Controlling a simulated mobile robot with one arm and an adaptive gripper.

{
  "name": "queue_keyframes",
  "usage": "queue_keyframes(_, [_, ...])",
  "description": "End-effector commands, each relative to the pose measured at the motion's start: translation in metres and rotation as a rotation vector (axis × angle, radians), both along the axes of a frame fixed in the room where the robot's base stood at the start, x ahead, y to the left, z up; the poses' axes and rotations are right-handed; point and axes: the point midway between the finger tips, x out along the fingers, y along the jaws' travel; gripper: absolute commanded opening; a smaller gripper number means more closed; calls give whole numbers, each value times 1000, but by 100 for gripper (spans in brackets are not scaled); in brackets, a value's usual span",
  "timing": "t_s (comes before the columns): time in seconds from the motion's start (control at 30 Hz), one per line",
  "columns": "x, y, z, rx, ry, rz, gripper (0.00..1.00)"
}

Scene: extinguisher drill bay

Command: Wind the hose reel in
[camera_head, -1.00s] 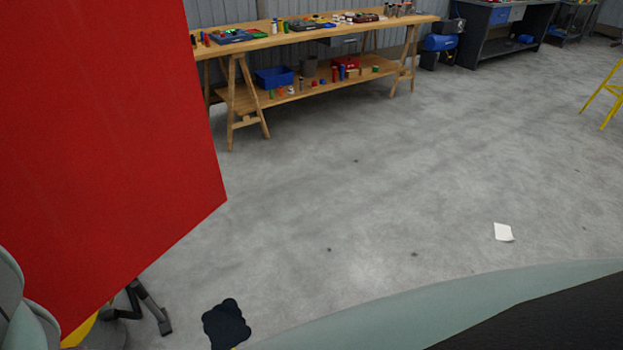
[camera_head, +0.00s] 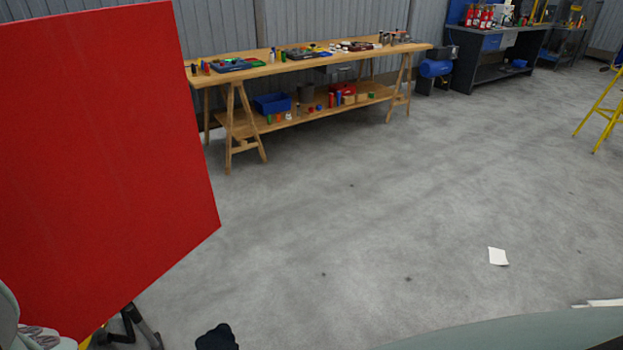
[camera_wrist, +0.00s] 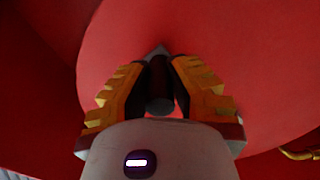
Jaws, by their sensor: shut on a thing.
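In the wrist view, my gripper (camera_wrist: 160,72) has its orange-yellow fingers closed on both sides of a short dark cylindrical handle (camera_wrist: 160,103). The handle stands out from the face of a large round red disc (camera_wrist: 240,60), which looks like the hose reel's side. My gripper covers part of the disc and the handle's base. No hose can be made out. In the head view, a large flat red panel (camera_head: 100,170) fills the left side; whether it belongs to the reel I cannot tell.
A brass-coloured fitting (camera_wrist: 300,154) shows at the wrist view's lower right. In the head view, a wooden workbench (camera_head: 240,68) stands behind the panel, a grey bench (camera_head: 480,70) farther right, and a yellow stand (camera_head: 600,110) at the right edge. White paper (camera_head: 498,257) lies on open floor.

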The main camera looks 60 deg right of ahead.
Motion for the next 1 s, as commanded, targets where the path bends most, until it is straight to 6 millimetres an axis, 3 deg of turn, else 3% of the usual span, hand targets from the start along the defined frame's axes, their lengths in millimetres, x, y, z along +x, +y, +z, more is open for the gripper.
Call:
queue_keyframes(0.13, [-8,4,16,-37,-88,6,0])
queue_keyframes(0.4, [-15,6,28,-77,-183,4,0])
queue_keyframes(0.97, [-17,8,32,-86,-211,4,0])
queue_keyframes(1.0, [-17,8,32,-86,-211,4,20])
